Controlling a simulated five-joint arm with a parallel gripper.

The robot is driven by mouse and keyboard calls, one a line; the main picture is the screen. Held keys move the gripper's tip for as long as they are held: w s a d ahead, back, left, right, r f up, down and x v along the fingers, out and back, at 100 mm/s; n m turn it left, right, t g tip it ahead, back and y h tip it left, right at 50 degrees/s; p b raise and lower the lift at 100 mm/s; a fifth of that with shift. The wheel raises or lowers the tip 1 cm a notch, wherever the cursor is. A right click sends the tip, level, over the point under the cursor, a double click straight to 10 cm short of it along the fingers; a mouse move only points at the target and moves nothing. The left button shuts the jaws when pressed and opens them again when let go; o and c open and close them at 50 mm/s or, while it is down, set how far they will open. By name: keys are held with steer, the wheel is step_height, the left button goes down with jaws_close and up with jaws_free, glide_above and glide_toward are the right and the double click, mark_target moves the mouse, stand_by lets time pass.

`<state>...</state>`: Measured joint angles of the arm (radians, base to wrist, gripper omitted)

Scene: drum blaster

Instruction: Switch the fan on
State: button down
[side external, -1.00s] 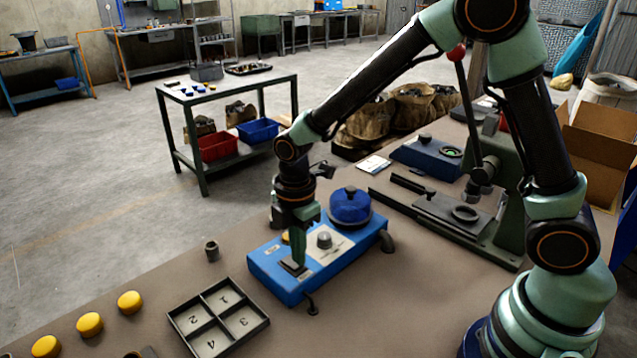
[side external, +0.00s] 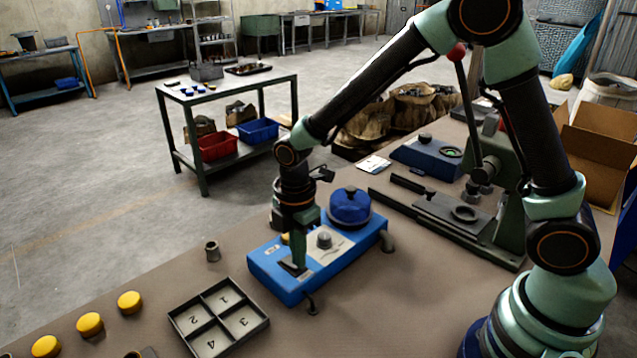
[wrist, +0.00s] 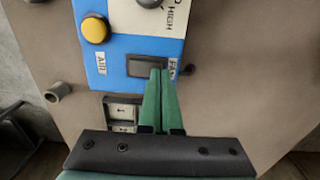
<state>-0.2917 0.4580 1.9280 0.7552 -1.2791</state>
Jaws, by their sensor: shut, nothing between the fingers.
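The blue blaster box (side external: 270,279) stands on the brown bench, and also shows in the wrist view (wrist: 111,72). A dark rocker switch (wrist: 138,66) sits in its front part beside a label that reads as FAN, partly covered by my finger. In the side view the switch (side external: 289,270) is small and its tilt is unclear. My gripper (wrist: 161,72) is shut and empty, pointing down, its tips over the right part of the switch. In the side view my gripper (side external: 300,267) appears at the switch; I cannot tell whether it touches.
On the box are a yellow button (wrist: 95,29) by an AIR label, a grey knob (side external: 324,239) and a blue-lidded drum (side external: 350,207). A numbered tray (side external: 262,324), a small cup (side external: 212,251) and yellow caps (side external: 130,301) lie nearby. A lever press (side external: 470,220) stands right.

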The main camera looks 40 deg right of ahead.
steer(key=shift+f, duration=0.4)
steer(key=shift+r, duration=3.05)
steer(key=shift+d+r+m, duration=0.25)
steer(key=shift+r+m, duration=0.05)
steer(key=shift+r, duration=0.1)
steer(key=s+d+r+m+t, duration=0.5)
steer(key=s+d+r+m, duration=0.4)
steer(key=m, duration=0.8)
step_height(320, 180, up, 3)
steer(key=shift+s+d+r+t, duration=0.1)
steer(key=shift+s+d+t, duration=0.25)
steer(key=shift+d, duration=0.65)
